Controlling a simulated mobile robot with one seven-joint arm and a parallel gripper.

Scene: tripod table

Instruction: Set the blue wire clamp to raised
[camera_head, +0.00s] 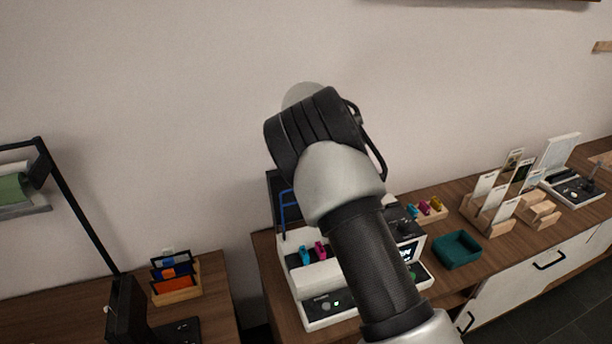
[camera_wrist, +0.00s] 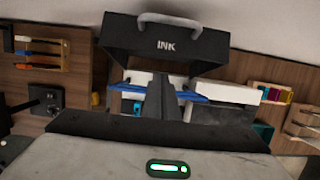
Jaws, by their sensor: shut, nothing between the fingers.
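The blue wire clamp (camera_head: 283,207) shows in the head view at the back left of a white machine (camera_head: 291,243), beside a dark upright panel; my arm hides part of it. In the wrist view the blue clamp (camera_wrist: 190,98) is a thin blue bar crossing behind my fingers, showing on both sides of them. My gripper (camera_wrist: 161,78) is shut and empty, its fingers in front of the bar; I cannot tell whether they touch it. A black part marked INK (camera_wrist: 170,47) with a grey handle lies beyond the fingertips. In the head view my gripper is hidden behind my arm.
Cyan and magenta pieces (camera_head: 320,250) sit on the machine. A teal tray (camera_head: 457,249), a wooden card rack (camera_head: 487,216) and a small dark device (camera_head: 574,190) stand to the right. A wooden holder (camera_head: 174,285) stands on the left table, with a gap between the tables.

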